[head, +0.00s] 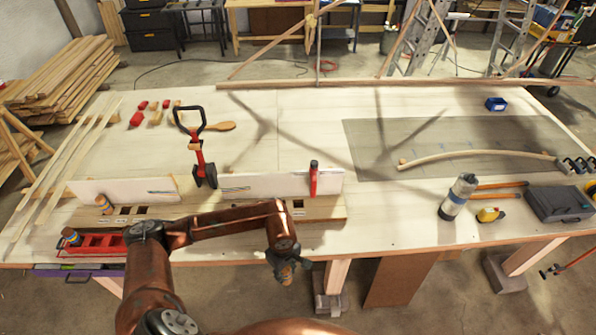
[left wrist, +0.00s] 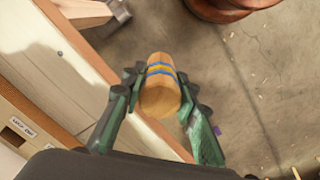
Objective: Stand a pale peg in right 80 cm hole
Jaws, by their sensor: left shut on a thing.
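My left gripper (head: 286,275) is shut on a pale wooden peg (left wrist: 160,95) with blue and yellow bands. It holds the peg in the air beyond the table's front edge, over the floor. The green fingers (left wrist: 160,100) close on both sides of the peg in the left wrist view. A wooden board with labelled dark holes (head: 325,207) lies along the front of the table; a hole (head: 298,204) shows near its right end. Its labels are too small to read surely. A banded peg (head: 104,204) stands at the board's left end. My right gripper is out of view.
White upright panels (head: 270,184) stand behind the board, with a red-and-black clamp (head: 200,160) and a red clamp (head: 314,178). Another banded peg (head: 70,237) is at a red tray (head: 95,246). A bent lath (head: 470,154) lies on the grey mat (head: 370,150).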

